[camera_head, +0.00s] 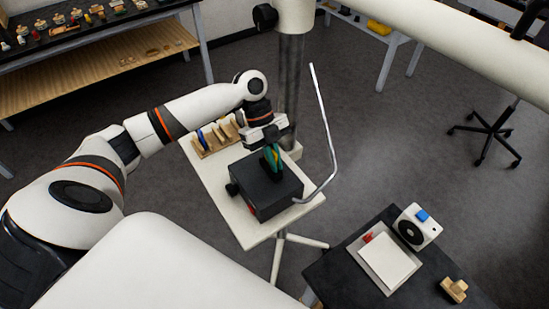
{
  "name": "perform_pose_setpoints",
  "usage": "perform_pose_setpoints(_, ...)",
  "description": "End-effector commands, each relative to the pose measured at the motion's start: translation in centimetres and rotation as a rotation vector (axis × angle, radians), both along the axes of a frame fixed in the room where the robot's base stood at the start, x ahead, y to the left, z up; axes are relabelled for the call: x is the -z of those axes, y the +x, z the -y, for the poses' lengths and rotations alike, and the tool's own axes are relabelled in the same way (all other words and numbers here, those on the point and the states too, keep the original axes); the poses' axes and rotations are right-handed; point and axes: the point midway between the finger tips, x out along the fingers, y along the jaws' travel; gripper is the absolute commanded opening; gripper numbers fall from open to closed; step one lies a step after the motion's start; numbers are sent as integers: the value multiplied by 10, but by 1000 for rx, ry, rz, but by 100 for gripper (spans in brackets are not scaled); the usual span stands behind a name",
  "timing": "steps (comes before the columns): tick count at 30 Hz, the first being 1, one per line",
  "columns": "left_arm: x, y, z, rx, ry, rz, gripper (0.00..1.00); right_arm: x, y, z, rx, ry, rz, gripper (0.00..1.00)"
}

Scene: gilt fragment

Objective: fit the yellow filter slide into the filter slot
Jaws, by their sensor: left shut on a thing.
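A black box (262,190) with a side knob stands on a small pale table; it appears to be the filter housing. My left gripper (270,146) is just above the box's top, pointing down, shut on a thin upright slide (273,160) that looks green with a yellow edge. The slide's lower end meets the top of the box in this view. The filter slot is hidden, and I cannot tell whether the slide is in it or only above it. My right gripper is not in view.
A wooden rack (217,138) with a blue piece and others stands behind the box on the pale table (248,231). A bent metal rod (326,130) rises at the right. A grey column (290,80) stands close behind. A dark table (345,277) is at lower right.

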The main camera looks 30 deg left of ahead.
Motion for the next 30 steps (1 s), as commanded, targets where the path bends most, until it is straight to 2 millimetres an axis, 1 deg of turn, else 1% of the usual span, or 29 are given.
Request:
perform_pose_setpoints(5, -4, 0, 0, 1, 0, -1, 0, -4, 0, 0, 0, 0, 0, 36)
perform_pose_setpoints(24, -30, 0, 0, 1, 0, -1, 0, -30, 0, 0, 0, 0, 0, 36)
perform_pose_setpoints(30, -30, 0, 0, 1, 0, -1, 0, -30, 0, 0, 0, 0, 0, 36)
